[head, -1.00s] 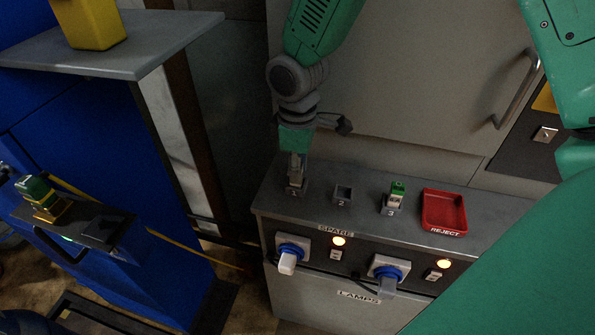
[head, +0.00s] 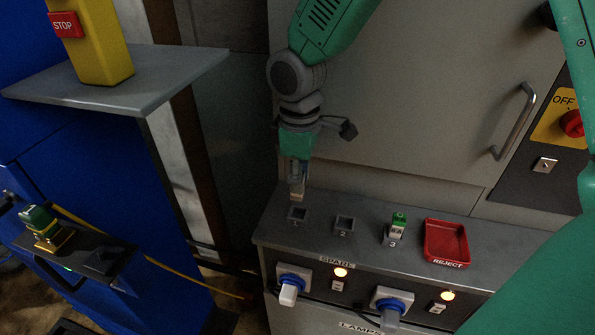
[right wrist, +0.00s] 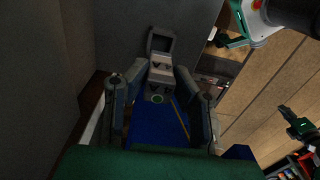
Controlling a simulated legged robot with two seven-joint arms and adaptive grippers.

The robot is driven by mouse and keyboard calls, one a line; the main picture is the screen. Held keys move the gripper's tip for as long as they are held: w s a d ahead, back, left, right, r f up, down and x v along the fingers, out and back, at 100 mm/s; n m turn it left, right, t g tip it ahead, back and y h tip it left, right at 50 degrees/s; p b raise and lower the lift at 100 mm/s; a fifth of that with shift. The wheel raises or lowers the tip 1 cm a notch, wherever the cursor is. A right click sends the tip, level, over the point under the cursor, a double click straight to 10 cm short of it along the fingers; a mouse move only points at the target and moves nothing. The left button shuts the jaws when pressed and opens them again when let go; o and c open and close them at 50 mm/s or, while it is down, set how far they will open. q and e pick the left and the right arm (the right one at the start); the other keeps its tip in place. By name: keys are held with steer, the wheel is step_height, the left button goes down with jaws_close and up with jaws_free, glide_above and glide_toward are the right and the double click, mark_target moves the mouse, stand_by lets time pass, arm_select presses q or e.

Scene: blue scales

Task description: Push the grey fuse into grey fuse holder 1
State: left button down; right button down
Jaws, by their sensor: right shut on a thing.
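My right gripper (head: 296,178) comes down from the top middle in the head view and is shut on the grey fuse (head: 297,192). The fuse hangs upright just above grey fuse holder 1 (head: 297,214), whose open square socket shows below it with a small gap. In the right wrist view the fuse (right wrist: 160,70) shows as a grey block between the two fingers.
Empty holder 2 (head: 344,225) and holder 3 (head: 393,238) with a green-topped fuse (head: 398,222) stand to the right, then a red reject tray (head: 446,255). A cabinet door handle (head: 514,121) is behind.

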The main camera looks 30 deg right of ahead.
mark_target(300, 201)
steer(key=shift+s+f+b, duration=0.1)
steer(key=shift+f+b, duration=0.45)
steer(key=shift+f, duration=1.25)
steer(key=shift+p, duration=0.3)
steer(key=shift+p, duration=0.3)
steer(key=shift+p, duration=0.4)
stand_by(0.4)
steer(key=shift+p, duration=0.45)
steer(key=shift+f+b, duration=0.5)
steer(key=shift+f, duration=0.65)
